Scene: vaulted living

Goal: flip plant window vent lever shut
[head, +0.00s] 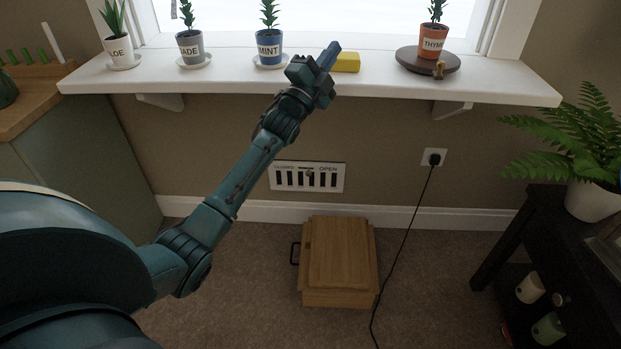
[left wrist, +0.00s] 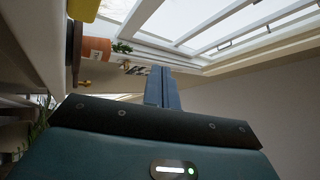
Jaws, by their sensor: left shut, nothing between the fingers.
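A white wall vent (head: 334,185) with dark slots sits low on the wall below the window sill. It is labelled CLOSED on the left and OPEN on the right. A small lever (head: 309,173) appears between the labels; its exact setting is too small to tell. My left gripper (head: 328,55) is shut and empty, raised at the sill's front edge in front of the yellow block, well above the vent and apart from it. In the left wrist view its fingers (left wrist: 162,88) are together and point toward the window, with no vent showing. My right gripper is not in view.
On the sill (head: 215,85) stand several potted plants, a yellow block (head: 346,62) and a thyme pot (head: 432,43) on a dark round stand (head: 410,61). A wooden box (head: 340,262) stands on the floor below the vent. A cord hangs from the outlet (head: 433,157) at right.

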